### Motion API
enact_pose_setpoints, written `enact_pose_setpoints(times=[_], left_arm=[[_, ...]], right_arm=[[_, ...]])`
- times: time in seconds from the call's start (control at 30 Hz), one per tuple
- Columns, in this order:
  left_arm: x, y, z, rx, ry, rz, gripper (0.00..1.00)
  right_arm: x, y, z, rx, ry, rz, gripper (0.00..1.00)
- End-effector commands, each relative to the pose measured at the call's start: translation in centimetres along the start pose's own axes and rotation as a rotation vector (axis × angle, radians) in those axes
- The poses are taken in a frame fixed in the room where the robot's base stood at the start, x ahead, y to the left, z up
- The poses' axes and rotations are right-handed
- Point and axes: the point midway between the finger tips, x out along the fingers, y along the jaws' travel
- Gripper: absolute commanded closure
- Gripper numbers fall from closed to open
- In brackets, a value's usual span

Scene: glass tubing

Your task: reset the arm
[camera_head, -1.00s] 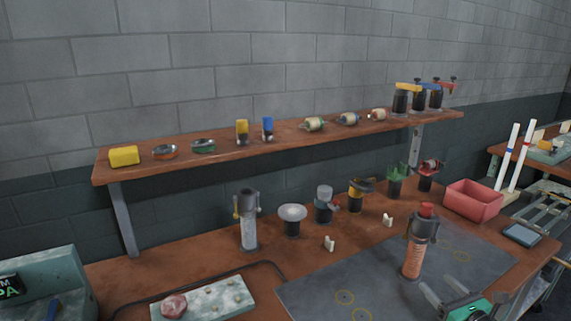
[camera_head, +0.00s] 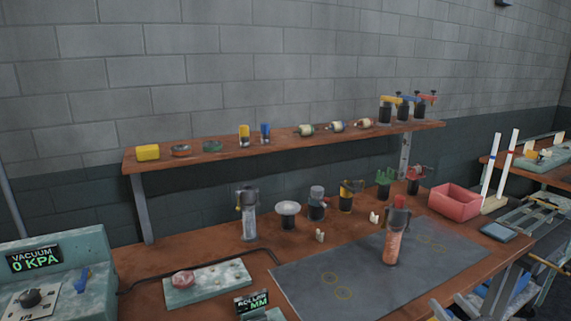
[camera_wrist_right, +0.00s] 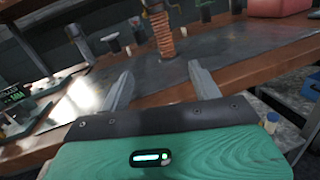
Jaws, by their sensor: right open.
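My right gripper (camera_head: 450,307) is partly in view at the bottom right of the head view, in front of the bench's front edge. In the right wrist view its two fingers (camera_wrist_right: 160,72) are spread apart with nothing between them. Beyond them stands the upright burner-like tool with an orange coil and red top (camera_head: 396,232), on the dark mat (camera_head: 330,268); its coil also shows in the wrist view (camera_wrist_right: 162,35). The gripper is apart from it. My left gripper is not in view.
The wooden bench holds several tools at the back, a red bin (camera_head: 455,203) at right, and a pale block board (camera_head: 207,286) at left. A vacuum unit (camera_head: 35,258) stands far left. A shelf (camera_head: 285,143) runs above. Most of the mat is clear.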

Motion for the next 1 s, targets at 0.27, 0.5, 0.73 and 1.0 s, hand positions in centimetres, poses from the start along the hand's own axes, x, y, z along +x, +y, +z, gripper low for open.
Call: enact_pose_setpoints(times=[0.27, 0.5, 0.73, 1.0], left_arm=[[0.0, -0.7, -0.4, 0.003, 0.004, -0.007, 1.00], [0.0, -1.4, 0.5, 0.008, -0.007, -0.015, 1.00], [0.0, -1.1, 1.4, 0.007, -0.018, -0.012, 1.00], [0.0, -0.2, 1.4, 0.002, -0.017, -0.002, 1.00]], right_arm=[[-1.3, 1.8, 1.2, 0.297, -0.142, -0.057, 0.36], [-3.7, 2.6, 1.5, 0.717, -0.297, -0.177, 0.36], [-8.9, 3.2, -2.6, 1.383, -0.445, -0.484, 0.36], [-16.8, 9.4, -11.9, 2.052, -0.435, -1.058, 0.36]])
